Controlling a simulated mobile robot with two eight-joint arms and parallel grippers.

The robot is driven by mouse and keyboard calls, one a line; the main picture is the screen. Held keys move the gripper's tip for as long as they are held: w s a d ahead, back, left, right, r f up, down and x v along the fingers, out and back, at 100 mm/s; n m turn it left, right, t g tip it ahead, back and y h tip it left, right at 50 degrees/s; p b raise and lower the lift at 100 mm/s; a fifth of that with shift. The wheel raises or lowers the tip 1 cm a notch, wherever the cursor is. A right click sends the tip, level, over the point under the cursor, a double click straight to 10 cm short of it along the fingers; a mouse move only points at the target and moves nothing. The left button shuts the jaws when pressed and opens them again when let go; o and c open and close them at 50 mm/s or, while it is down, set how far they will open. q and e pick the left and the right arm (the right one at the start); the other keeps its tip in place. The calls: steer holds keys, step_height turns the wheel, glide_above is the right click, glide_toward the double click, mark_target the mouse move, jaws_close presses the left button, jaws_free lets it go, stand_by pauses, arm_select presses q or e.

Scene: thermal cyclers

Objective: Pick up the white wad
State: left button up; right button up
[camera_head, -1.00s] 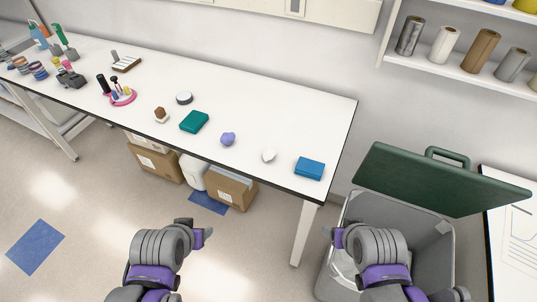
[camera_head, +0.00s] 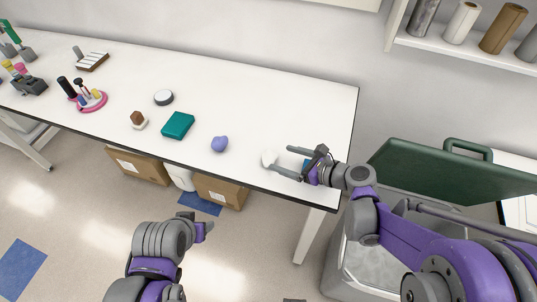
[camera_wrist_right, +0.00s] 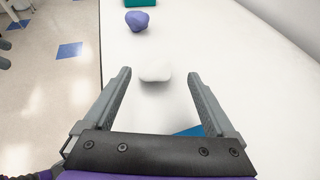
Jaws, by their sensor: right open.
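The white wad (camera_head: 267,158) lies on the white table near its front edge, at the right part. It is a small rounded lump, and it also shows in the right wrist view (camera_wrist_right: 156,71). My right gripper (camera_head: 279,158) is open and empty, its two fingers pointing left at the wad. In the right wrist view the wad appears centred between the fingertips (camera_wrist_right: 158,75); contact is not visible. My left arm's end (camera_head: 200,231) is in front of the table, low in the head view; its fingers cannot be made out.
A blue box (camera_wrist_right: 190,131) lies under my right gripper, mostly hidden. A purple lump (camera_head: 220,144) and a teal box (camera_head: 178,125) lie left of the wad. A bin with an open green lid (camera_head: 450,172) stands right of the table. Bare table lies behind the wad.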

mark_target(274, 156)
steer(key=x, duration=0.4)
steer(key=shift+a, duration=0.15)
steer(key=x, duration=0.4)
steer(key=shift+s+a+r+p, duration=0.15)
steer(key=shift+a+p, duration=0.15)
steer(key=shift+p, duration=0.1)
steer(key=shift+w+a, duration=0.25)
steer(key=shift+a, duration=0.05)
steer(key=shift+s, duration=0.1)
steer(key=c, duration=1.4)
